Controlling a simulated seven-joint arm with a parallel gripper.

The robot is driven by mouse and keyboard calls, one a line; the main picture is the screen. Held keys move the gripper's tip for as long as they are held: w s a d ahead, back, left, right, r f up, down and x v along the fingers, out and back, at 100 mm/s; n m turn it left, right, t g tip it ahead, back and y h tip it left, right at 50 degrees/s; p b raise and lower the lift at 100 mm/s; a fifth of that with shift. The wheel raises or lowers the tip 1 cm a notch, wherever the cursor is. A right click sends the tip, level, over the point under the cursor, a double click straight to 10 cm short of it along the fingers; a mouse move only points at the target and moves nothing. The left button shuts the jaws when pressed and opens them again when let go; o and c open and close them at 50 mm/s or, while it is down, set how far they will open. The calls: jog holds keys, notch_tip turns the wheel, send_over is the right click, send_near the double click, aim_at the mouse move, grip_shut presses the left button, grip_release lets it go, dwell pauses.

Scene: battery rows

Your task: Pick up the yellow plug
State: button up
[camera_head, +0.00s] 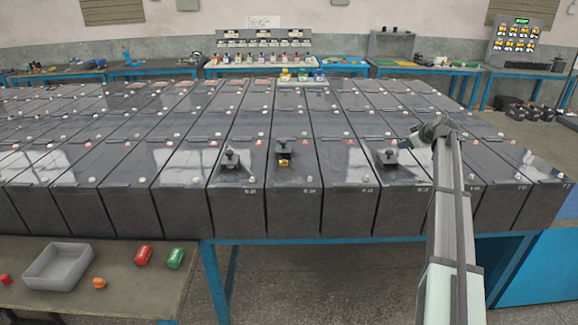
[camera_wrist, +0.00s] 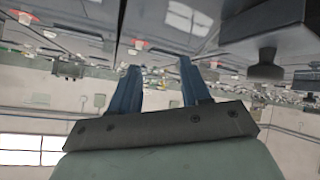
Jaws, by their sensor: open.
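A small yellow plug (camera_head: 284,163) sits on top of a front-row battery, at the base of a black fitting (camera_head: 284,147). It is small in the head view and partly covered by the fitting. Another small yellow item (camera_head: 285,74) stands at the far end of the rows, beside green and blue ones. My gripper (camera_head: 409,142) is above the batteries at the right, well to the right of the front yellow plug. In the wrist view its two blue fingers (camera_wrist: 158,70) are spread apart with nothing between them. I cannot make out the yellow plug in the wrist view.
A dark fitting is close in the wrist view (camera_wrist: 265,62). The front bench holds a grey tray (camera_head: 35,277), red (camera_head: 144,255) and green (camera_head: 175,258) cylinders and an orange piece (camera_head: 99,283).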

jog(key=w+a+r+n+g, duration=0.1)
jog(key=a+n+g, duration=0.1)
jog(key=a, duration=0.5)
jog(key=w+a+n+g, duration=0.1)
jog(key=w+a+n, duration=0.1)
jog(key=a, duration=0.6)
notch_tip(320, 180, up, 8)
jog(key=n+g+h, duration=0.2)
jog(key=n+g, duration=0.5)
send_over(282, 161)
notch_tip(282, 161, down, 13)
jog(key=shift+f, duration=0.2)
grip_shut()
